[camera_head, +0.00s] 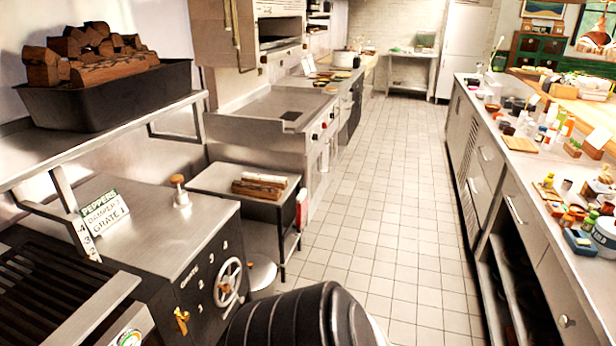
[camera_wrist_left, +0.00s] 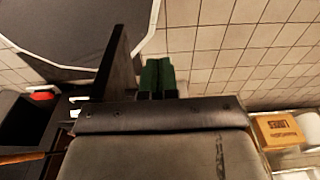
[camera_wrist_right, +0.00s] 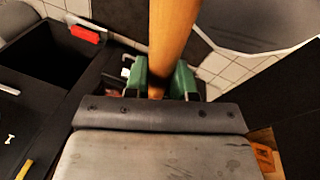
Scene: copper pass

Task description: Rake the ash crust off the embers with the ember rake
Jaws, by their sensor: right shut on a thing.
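My right gripper (camera_wrist_right: 162,84) is shut on a thick wooden handle (camera_wrist_right: 174,35), which runs up out of the right wrist view. This looks like the ember rake's handle; its head is not visible. My left gripper (camera_wrist_left: 157,78) is shut and empty, its green fingertips together. In the head view neither gripper shows. A dark slatted grate (camera_head: 50,300) lies at the lower left, beside a steel-topped cabinet (camera_head: 150,240) with a handwheel (camera_head: 229,281) and a sign reading peppers, damper 3, grate 1 (camera_head: 104,212). I cannot make out embers or an ash crust.
A black tray (camera_head: 110,108) of wood chunks stands on the shelf above the cabinet. A small steel table (camera_head: 208,180) holds split logs (camera_head: 260,186). The tiled aisle (camera_head: 395,190) is clear; a crowded counter (camera_head: 520,170) lines the right side.

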